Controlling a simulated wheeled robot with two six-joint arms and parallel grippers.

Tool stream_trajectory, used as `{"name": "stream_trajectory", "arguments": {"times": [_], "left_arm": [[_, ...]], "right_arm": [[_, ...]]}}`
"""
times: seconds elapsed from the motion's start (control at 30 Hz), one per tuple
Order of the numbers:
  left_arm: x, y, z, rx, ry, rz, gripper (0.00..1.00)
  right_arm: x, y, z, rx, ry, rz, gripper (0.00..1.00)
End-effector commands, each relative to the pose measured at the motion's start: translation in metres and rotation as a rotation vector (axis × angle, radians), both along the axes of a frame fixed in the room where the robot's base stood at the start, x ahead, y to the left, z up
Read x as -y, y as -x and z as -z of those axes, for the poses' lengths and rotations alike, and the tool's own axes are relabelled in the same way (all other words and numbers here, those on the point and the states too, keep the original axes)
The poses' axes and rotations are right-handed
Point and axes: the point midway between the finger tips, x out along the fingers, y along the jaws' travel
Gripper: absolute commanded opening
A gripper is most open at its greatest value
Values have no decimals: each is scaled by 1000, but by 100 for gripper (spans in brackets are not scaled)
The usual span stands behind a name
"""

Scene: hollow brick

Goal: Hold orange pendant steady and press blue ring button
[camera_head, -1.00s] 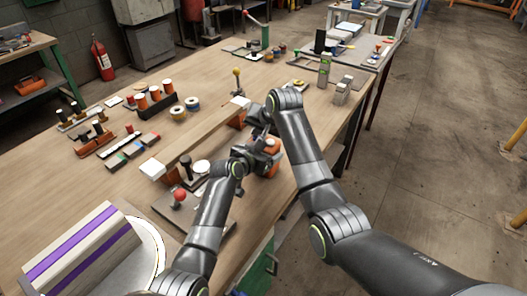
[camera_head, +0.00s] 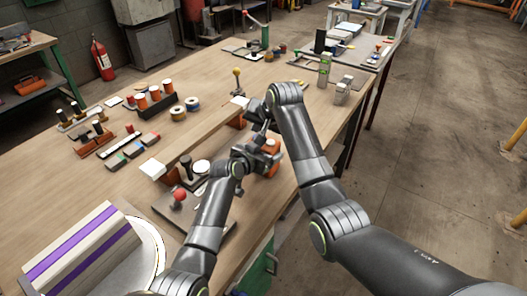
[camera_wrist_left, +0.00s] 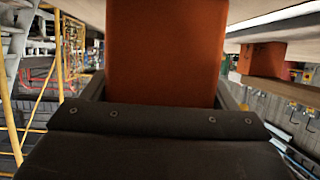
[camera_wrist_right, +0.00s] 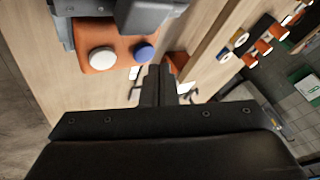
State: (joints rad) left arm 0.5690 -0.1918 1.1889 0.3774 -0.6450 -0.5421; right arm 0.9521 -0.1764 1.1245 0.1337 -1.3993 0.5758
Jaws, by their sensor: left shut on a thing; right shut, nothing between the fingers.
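The orange pendant (camera_head: 273,145) hangs near the table's right edge in the head view, partly covered by my grippers. My left gripper (camera_head: 268,160) is shut on it; in the left wrist view the orange body (camera_wrist_left: 165,50) fills the space between the fingers. In the right wrist view, the pendant's face (camera_wrist_right: 110,40) carries a blue round button (camera_wrist_right: 144,52) and a white round button (camera_wrist_right: 102,59). My right gripper (camera_wrist_right: 160,72) is shut and empty, its fingertips close beside the blue button. I cannot tell whether they touch it.
A long wooden beam (camera_head: 205,140) runs above the table beside the grippers. A red-knobbed lever (camera_head: 179,194) stands on a grey plate at the near side. Spools and orange cylinders (camera_head: 154,93) stand farther left.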

Motion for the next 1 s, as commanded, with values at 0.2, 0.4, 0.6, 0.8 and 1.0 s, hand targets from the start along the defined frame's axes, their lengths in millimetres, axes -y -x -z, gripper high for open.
{"name": "stream_trajectory", "arguments": {"times": [0.2, 0.4, 0.6, 0.8, 1.0], "left_arm": [[0, 0, 1, -1, -1, 0, 46], [0, 0, 1, -1, -1, 0, 46], [0, 0, 1, -1, -1, 0, 46], [0, 0, 1, -1, -1, 0, 46], [0, 0, 1, -1, -1, 0, 89]], "right_arm": [[0, 0, -24, 4, 0, -1, 0], [0, -1, -43, 3, 1, 0, 0], [0, 0, -53, 1, 1, 1, 0], [0, 0, -54, 0, 1, 0, 0], [0, 0, -54, 0, 0, 0, 0]]}}
